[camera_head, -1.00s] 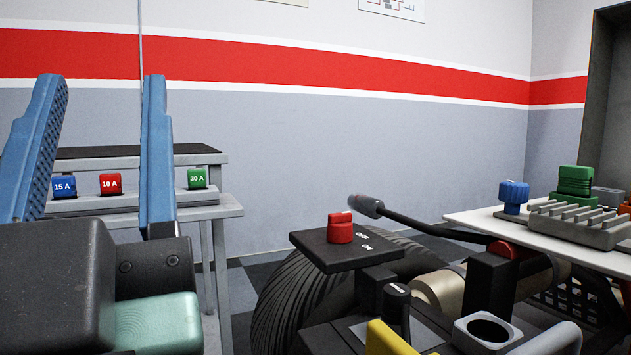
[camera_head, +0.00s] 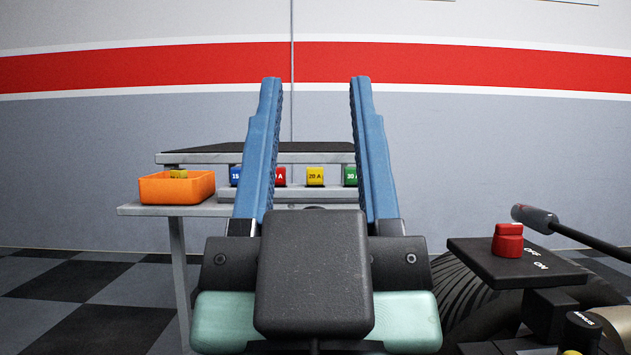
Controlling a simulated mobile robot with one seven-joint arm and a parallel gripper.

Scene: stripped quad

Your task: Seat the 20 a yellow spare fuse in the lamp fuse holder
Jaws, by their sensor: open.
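The yellow 20 A fuse (camera_head: 315,176) stands in the rack on the far bench, between a red fuse (camera_head: 281,176) and a green 30 A fuse (camera_head: 350,176). My gripper (camera_head: 315,85) is open and empty, its two blue fingers raised in front of the bench. The yellow fuse shows in the gap between the fingers, well beyond them. The fingers partly cover the red and green fuses. I cannot make out the lamp fuse holder in the current view.
An orange bin (camera_head: 177,188) with a yellow item (camera_head: 179,174) in it sits at the left of the grey bench (camera_head: 150,209). At the right is the quad, with a red switch (camera_head: 508,240) on a black plate and a lever (camera_head: 560,226). Checkered floor lies open at the left.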

